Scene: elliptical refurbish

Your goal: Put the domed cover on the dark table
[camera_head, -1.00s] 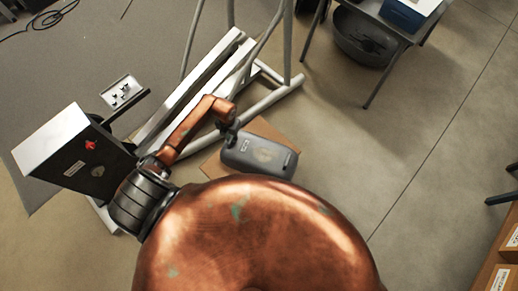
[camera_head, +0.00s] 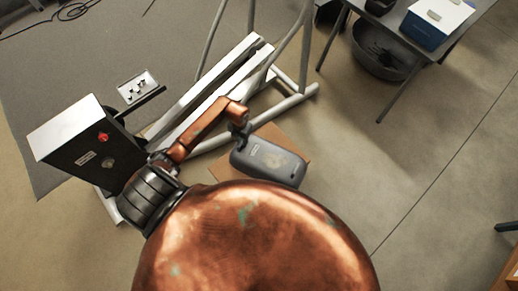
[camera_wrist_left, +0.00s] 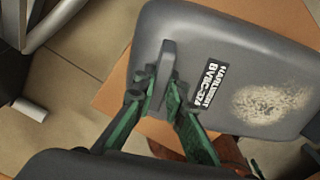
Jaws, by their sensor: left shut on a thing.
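The domed cover (camera_head: 268,163) is a grey rounded shell with a dark label and a pale worn patch. My left gripper (camera_head: 242,136) is shut on the cover's raised rib near one end and holds it above the floor. In the left wrist view the green fingers (camera_wrist_left: 167,98) sit either side of that rib on the cover (camera_wrist_left: 225,40). The dark table (camera_head: 385,22) stands at the top right, well apart from the cover; only part of its top shows. My right gripper is out of view.
A blue box with a white top (camera_head: 435,24) stands on the table, and a dark basket (camera_head: 380,52) is below it. A brown flat sheet (camera_head: 290,140) lies under the cover. A white and grey machine frame (camera_head: 205,95) stands at left.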

